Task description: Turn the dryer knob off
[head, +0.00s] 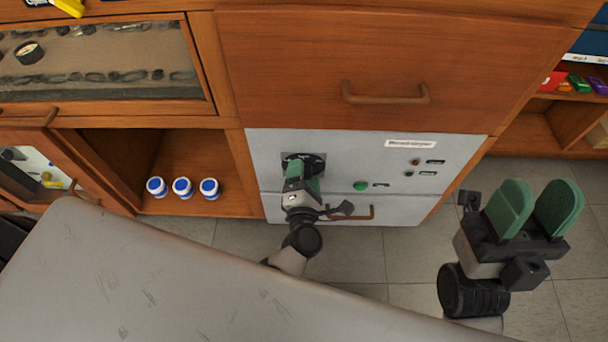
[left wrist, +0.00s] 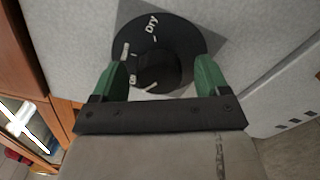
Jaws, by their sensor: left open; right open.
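The dryer knob is a round black dial on the pale grey dryer panel (head: 345,150). In the left wrist view the knob (left wrist: 160,50) fills the upper middle, with the white word "Dry" and several white marks on it. My left gripper (left wrist: 160,82) is open, with one green finger on each side of the knob's raised middle. I cannot tell whether the fingers touch it. In the head view my left gripper (head: 303,178) hides most of the knob (head: 312,158). My right gripper (head: 532,210) is open and empty, over the floor at the right.
A green button (head: 361,186) and small indicators sit right of the knob. Several white jars with blue lids (head: 182,188) stand in the open shelf at the left. A grey tabletop (head: 150,280) fills the lower left.

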